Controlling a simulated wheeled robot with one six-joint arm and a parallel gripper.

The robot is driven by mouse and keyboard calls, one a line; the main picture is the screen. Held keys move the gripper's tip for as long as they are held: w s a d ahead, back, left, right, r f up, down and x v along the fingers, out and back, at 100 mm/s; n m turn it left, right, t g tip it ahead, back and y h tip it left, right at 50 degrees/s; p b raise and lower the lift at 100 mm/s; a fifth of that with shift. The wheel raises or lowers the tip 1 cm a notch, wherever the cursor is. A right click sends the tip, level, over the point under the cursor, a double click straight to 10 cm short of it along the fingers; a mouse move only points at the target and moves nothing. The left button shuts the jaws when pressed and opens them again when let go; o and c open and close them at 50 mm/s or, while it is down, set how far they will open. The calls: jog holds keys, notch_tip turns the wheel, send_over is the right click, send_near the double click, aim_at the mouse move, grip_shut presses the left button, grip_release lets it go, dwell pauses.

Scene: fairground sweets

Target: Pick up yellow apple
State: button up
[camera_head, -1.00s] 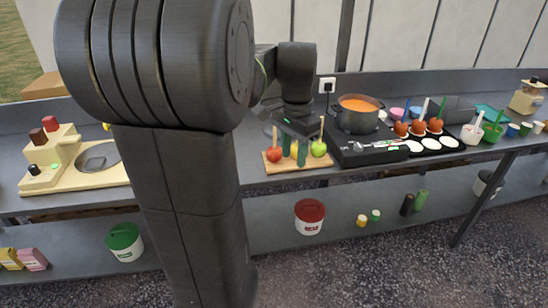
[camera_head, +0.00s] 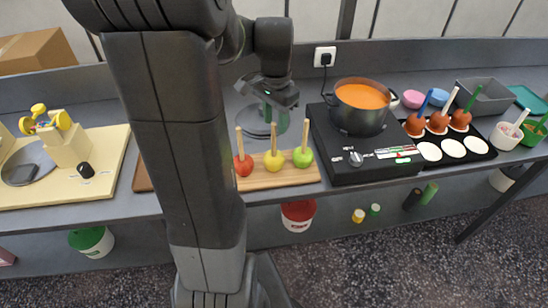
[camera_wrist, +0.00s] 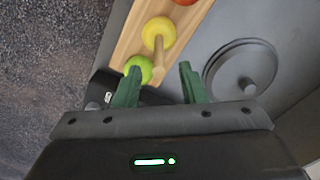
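The yellow apple (camera_head: 273,161) stands on a wooden board (camera_head: 300,178) with its stick pointing up. A red apple (camera_head: 243,166) is on its left and a green apple (camera_head: 303,157) on its right, each with a stick. My gripper (camera_head: 276,116), with green fingers, is empty and above the counter, behind the apples in the head view. In the wrist view my gripper (camera_wrist: 158,82) has its fingers apart. There the yellow apple (camera_wrist: 155,30) lies beyond the fingertips, its stick reaching back toward the gap. The green apple (camera_wrist: 138,67) is near the left fingertip.
A black hob (camera_head: 360,155) with a pot (camera_head: 358,115) of orange liquid stands right of the board. Dipped apples stand on a black tray (camera_head: 478,143) farther right. A round grey disc (camera_wrist: 240,72) lies behind the board. A cream machine (camera_head: 75,150) is at the left.

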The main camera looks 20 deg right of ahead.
jog(key=shift+s+a+f, duration=0.15)
jog(key=shift+f, duration=0.45)
send_over(274, 155)
jog(key=f, duration=0.4)
jog(key=shift+w+f+p, duration=0.25)
jog(key=shift+w+p, duration=0.05)
jog(key=shift+p, duration=0.05)
grip_shut()
